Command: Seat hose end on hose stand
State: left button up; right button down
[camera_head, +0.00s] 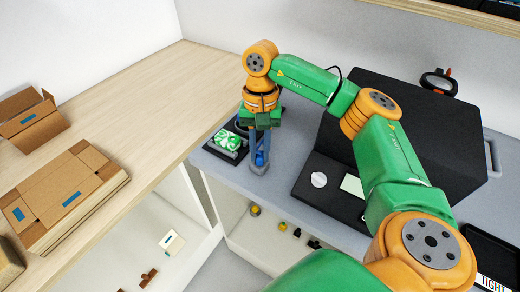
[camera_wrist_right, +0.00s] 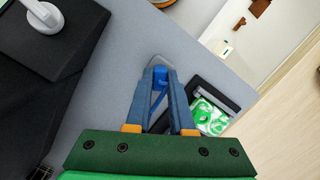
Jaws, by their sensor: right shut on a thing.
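My right gripper (camera_head: 259,160) points down over the grey bench near its front left edge. In the right wrist view its two blue-grey fingers (camera_wrist_right: 159,72) come close together at the tips around a small bright-blue piece (camera_wrist_right: 157,98), which looks like the hose end. The blue piece also shows low between the fingers in the head view (camera_head: 260,158). Most of it is hidden by the fingers. I cannot tell a hose stand apart from the fingers, nor whether the blue piece touches one. My left gripper is not in view.
A black tray (camera_wrist_right: 232,93) with a green-and-white item (camera_head: 228,141) sits close beside the gripper. A large black box (camera_head: 350,110) and a dark device with a round pale disc (camera_head: 319,180) stand to the right. Cardboard boxes (camera_head: 66,196) lie on the wooden table at left.

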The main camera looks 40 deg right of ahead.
aim_at(260, 151)
jog(key=c, duration=0.7)
grip_release()
jog(key=shift+f, duration=0.1)
jog(key=r, duration=0.4)
jog(key=w+r, duration=0.1)
jog(key=r, duration=0.2)
jog(key=shift+d+r+p, duration=0.1)
jog(key=shift+d+p, duration=0.2)
jog(key=shift+p, duration=0.1)
